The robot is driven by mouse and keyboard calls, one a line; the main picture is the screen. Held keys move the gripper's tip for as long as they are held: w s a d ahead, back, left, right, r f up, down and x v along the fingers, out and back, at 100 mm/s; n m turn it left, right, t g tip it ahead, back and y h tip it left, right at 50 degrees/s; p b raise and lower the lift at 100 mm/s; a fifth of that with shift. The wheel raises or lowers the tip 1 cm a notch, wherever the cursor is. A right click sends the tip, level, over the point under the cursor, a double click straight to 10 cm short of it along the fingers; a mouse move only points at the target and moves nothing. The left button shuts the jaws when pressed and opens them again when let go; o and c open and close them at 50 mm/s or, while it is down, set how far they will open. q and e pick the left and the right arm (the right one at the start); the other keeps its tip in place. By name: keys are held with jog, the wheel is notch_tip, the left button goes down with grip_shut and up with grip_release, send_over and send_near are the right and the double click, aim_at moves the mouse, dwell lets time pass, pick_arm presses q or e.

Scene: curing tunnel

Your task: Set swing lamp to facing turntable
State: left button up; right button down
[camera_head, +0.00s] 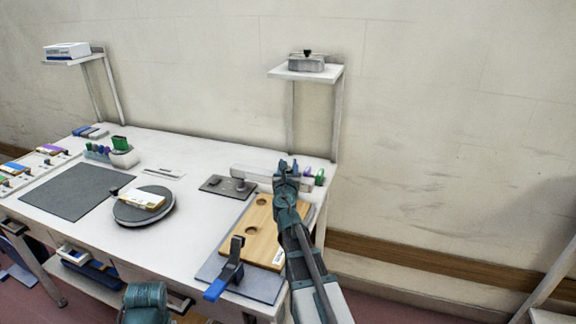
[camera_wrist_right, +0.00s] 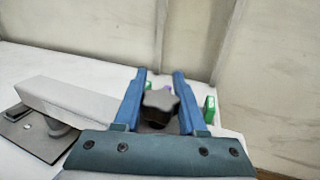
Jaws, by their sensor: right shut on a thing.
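The swing lamp is a pale box-shaped arm (camera_head: 255,176) on a post above a grey base plate (camera_head: 214,188). Its arm also shows in the right wrist view (camera_wrist_right: 65,97), running from the post at left toward my gripper. My right gripper (camera_head: 284,166) is at the lamp arm's right end. In the right wrist view its two blue fingers (camera_wrist_right: 158,100) are shut on a dark lobed knob (camera_wrist_right: 161,104). The round grey turntable (camera_head: 132,217) stands left of the lamp with a small pale block on it. The lamp arm points right, away from the turntable. My left gripper is out of view.
A wooden board (camera_head: 262,238) with round recesses lies in front of the lamp, beside a blue-handled clamp (camera_head: 228,271). Green and purple items (camera_head: 313,178) stand near the lamp's end. A shelf (camera_head: 305,73) stands behind. The table between turntable and lamp is mostly clear.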

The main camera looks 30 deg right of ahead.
jog(key=shift+s+a+m+g+h, duration=1.45)
jog(key=shift+a+m+g+h, duration=0.05)
jog(key=shift+h, duration=0.3)
jog(key=shift+c, duration=2.3)
grip_release()
